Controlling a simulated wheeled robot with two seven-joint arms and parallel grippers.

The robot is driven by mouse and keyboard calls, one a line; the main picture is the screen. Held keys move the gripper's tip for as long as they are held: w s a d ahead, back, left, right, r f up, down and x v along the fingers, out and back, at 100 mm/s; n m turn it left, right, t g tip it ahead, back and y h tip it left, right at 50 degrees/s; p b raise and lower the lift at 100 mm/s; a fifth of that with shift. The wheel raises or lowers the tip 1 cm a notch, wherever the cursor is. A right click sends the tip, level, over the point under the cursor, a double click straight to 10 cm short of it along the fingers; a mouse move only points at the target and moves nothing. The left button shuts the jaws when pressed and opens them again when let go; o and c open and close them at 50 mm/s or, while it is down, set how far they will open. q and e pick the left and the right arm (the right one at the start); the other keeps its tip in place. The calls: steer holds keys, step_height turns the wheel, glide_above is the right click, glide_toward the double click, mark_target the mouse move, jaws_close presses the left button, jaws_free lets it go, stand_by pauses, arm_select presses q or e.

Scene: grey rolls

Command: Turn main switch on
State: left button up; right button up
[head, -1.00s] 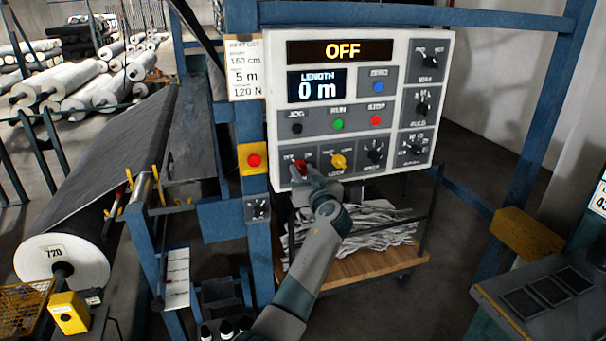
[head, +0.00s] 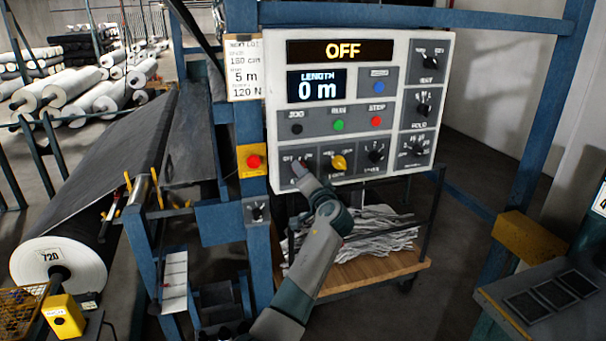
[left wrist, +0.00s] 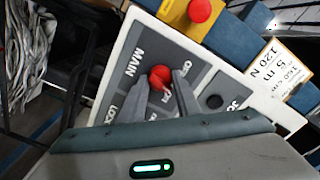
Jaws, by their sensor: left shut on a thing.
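The control panel (head: 395,60) has a display (head: 340,51) that reads OFF. The red main switch (left wrist: 159,76) sits in the MAIN field of the panel, with OFF and ON labels beside it in the left wrist view. My left gripper (left wrist: 164,88) is shut on this red knob, one finger on each side. In the head view my left gripper (head: 300,172) is at the panel's lower left corner and hides most of the switch. The exact angle of the knob is hard to tell. My right gripper is not in view.
A yellow lock knob (head: 339,162) is just right of the gripper. A red button on a yellow plate (head: 252,161) is to its left. Black, green and red buttons (head: 376,121) sit above. A cart (head: 370,268) with scraps stands below the panel.

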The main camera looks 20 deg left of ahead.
arm_select(q)
steer(key=shift+m+p, duration=1.3)
steer(key=shift+m, duration=2.4)
steer(key=o, duration=1.1)
steer(key=b+v, duration=0.5)
steer(key=v, duration=1.2)
steer(key=shift+s+d, duration=0.1)
steer(key=shift+s, duration=0.05)
